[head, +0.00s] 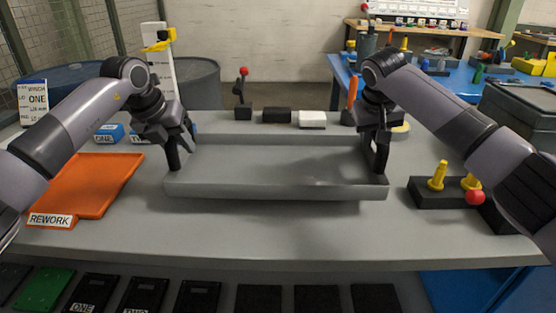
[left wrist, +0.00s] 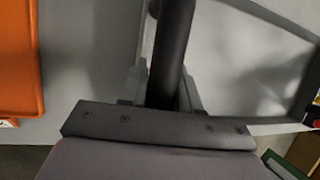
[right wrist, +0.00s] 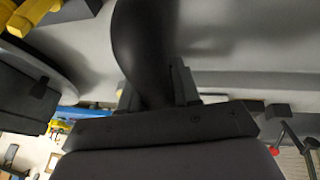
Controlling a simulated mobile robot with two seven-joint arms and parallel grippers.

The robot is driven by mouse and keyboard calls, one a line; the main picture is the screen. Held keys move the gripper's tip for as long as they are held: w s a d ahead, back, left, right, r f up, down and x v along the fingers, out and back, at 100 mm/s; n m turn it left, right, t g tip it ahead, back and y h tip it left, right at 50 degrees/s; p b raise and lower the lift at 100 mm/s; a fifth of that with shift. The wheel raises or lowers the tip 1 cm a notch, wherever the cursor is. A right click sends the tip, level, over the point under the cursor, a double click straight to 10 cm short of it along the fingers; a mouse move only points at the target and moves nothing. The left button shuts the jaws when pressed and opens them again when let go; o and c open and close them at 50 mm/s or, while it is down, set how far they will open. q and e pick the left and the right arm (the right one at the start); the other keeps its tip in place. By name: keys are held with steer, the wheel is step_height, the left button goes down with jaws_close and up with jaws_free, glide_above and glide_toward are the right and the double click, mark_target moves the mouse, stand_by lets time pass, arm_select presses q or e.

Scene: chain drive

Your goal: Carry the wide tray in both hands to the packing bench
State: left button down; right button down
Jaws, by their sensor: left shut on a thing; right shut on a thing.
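The wide grey tray (head: 275,188) is in the middle of the head view, level and empty, over the grey table. A shadow under its front edge suggests a small gap above the tabletop. My left gripper (head: 173,148) is shut on the dark handle at the tray's left end; that handle (left wrist: 174,45) shows between the fingers in the left wrist view. My right gripper (head: 379,142) is shut on the dark handle at the right end, seen in the right wrist view (right wrist: 145,45). I cannot tell which bench is the packing bench.
An orange tray (head: 95,185) marked REWORK lies to the left. A black block with yellow pegs (head: 437,176) and a red knob (head: 475,197) stands to the right. Small black and white blocks (head: 312,120) sit behind the tray. A blue-topped bench (head: 460,90) stands back right.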

mark_target(188, 169)
steer(key=shift+f, duration=0.1)
